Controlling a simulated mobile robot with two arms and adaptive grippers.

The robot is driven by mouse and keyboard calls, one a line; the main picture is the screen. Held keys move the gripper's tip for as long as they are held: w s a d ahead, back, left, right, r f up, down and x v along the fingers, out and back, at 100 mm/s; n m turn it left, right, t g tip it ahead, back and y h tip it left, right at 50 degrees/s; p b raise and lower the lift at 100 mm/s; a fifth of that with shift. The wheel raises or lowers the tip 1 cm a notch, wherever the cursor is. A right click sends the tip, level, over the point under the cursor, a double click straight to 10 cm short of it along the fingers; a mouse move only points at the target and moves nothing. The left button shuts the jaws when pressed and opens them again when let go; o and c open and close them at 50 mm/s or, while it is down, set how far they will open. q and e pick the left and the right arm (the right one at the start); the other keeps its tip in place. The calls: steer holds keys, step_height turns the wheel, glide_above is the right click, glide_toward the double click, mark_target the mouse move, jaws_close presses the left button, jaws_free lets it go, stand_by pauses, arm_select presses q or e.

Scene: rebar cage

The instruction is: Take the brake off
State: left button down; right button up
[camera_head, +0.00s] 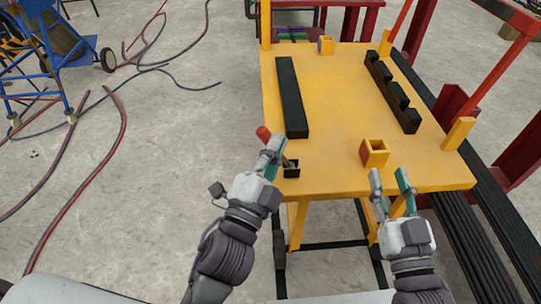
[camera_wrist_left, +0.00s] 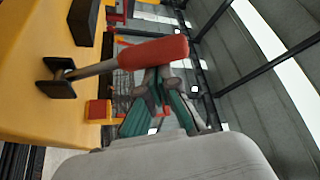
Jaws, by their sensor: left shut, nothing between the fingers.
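The brake lever has a red handle (camera_head: 263,133) and a black bracket (camera_head: 291,170) at the near left corner of the yellow cart (camera_head: 330,120). In the left wrist view the red handle (camera_wrist_left: 153,53) lies across the picture, joined by a grey rod to the black bracket (camera_wrist_left: 56,78). My left gripper (camera_head: 273,150) is shut and empty, its fingertips right beside the handle; I cannot tell whether they touch it. The fingers also show in the left wrist view (camera_wrist_left: 160,88), below the handle. My right gripper (camera_head: 390,178) is open and empty near the cart's front edge.
Long dark rebar (camera_head: 480,220) lies at right. Hoses (camera_head: 115,130) cross the open floor at left.

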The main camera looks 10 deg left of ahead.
arm_select(q)
steer(key=v, duration=1.2)
stand_by(0.3)
